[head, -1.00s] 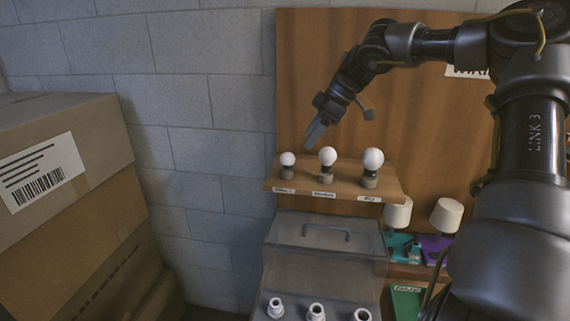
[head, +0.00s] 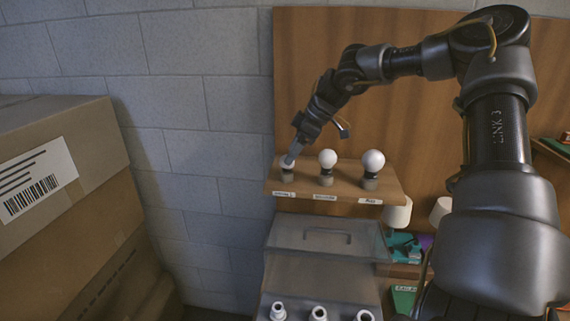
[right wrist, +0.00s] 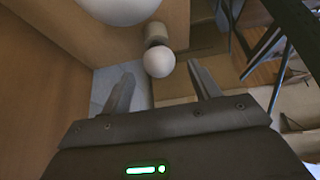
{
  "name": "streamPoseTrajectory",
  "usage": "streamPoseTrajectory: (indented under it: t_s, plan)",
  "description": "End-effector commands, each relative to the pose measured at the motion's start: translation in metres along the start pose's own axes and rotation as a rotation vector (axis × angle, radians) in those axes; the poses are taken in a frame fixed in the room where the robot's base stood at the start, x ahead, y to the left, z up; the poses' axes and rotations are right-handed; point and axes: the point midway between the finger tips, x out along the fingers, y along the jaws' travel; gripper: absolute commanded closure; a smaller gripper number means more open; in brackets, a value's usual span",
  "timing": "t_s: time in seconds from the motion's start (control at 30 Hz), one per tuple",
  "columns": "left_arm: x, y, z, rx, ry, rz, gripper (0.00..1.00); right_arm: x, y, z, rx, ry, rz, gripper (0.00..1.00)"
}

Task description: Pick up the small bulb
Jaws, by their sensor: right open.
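The small bulb (head: 285,165) is white and stands upright in a grey holder at the left end of a wooden shelf. My right gripper (head: 291,158) is over it in the head view, and its fingers partly cover the bulb. In the right wrist view the two fingers are spread apart. A white round bulb (right wrist: 159,62) on a holder shows in the gap between them, just ahead of the tips; I cannot see any contact. My left gripper is out of view.
A medium bulb (head: 327,159) and a big bulb (head: 372,161) stand to the right on the labelled shelf (head: 347,178). A lidded clear case (head: 325,241) and several white sockets (head: 319,313) are below. Cardboard boxes (head: 75,200) fill the left.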

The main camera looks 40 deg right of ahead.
Motion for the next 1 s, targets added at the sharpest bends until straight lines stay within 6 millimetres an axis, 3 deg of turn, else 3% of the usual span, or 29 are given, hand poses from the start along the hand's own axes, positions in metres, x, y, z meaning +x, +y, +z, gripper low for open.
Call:
streamPoseTrajectory:
  t_s: [0.17,0.33,0.63,0.93,1.0]
  plan:
    - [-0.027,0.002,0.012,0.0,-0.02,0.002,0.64,0.021,-0.001,0.002,0.005,-0.006,-0.005,0.38]
    - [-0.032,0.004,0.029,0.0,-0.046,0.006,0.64,0.042,-0.001,0.002,0.001,-0.003,-0.003,0.38]
    - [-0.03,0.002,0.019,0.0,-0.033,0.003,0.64,0.046,-0.001,0.002,0.0,-0.001,-0.002,0.4]
    - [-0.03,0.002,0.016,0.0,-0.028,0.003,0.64,0.046,-0.001,0.002,0.0,-0.002,-0.002,0.79]
    - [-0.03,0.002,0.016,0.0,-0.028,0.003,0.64,0.046,0.0,0.002,0.0,-0.002,-0.002,0.81]
